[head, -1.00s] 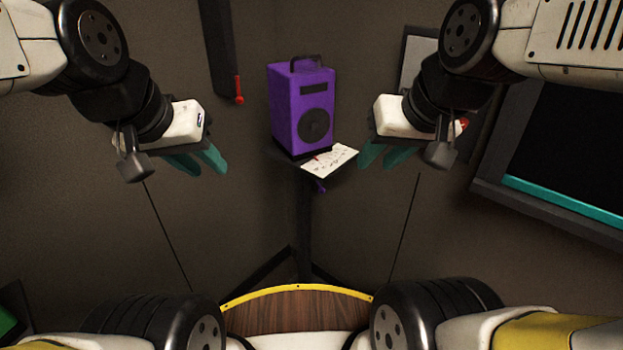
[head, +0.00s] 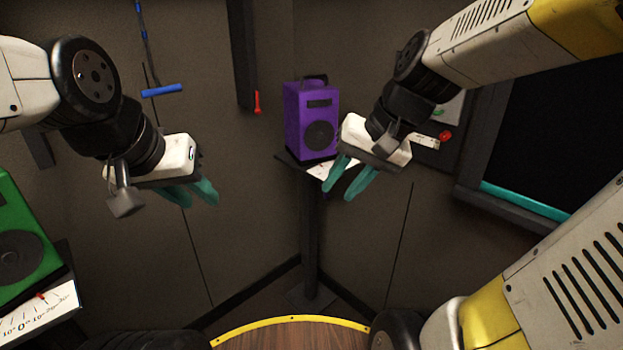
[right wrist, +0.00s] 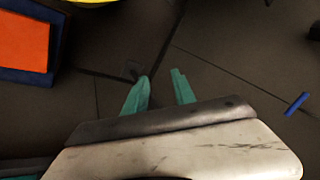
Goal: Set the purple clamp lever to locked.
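The purple speaker box (head: 312,118) stands on a small dark shelf on a post in the corner. A white marked card, partly covered by my right gripper, lies at the shelf's front. My right gripper (head: 348,190) is open and empty, in front of the shelf's right side in the head view. Its parted teal fingers also show in the right wrist view (right wrist: 160,92). My left gripper (head: 195,198) is open and empty, left of the shelf.
A green box (head: 22,240) with a marked card stands at the left. A red-tipped lever (head: 257,103) and a blue handle (head: 162,90) hang on the wall. A dark screen with a teal edge (head: 525,202) is at the right. A red knob (head: 445,136) is behind my right arm.

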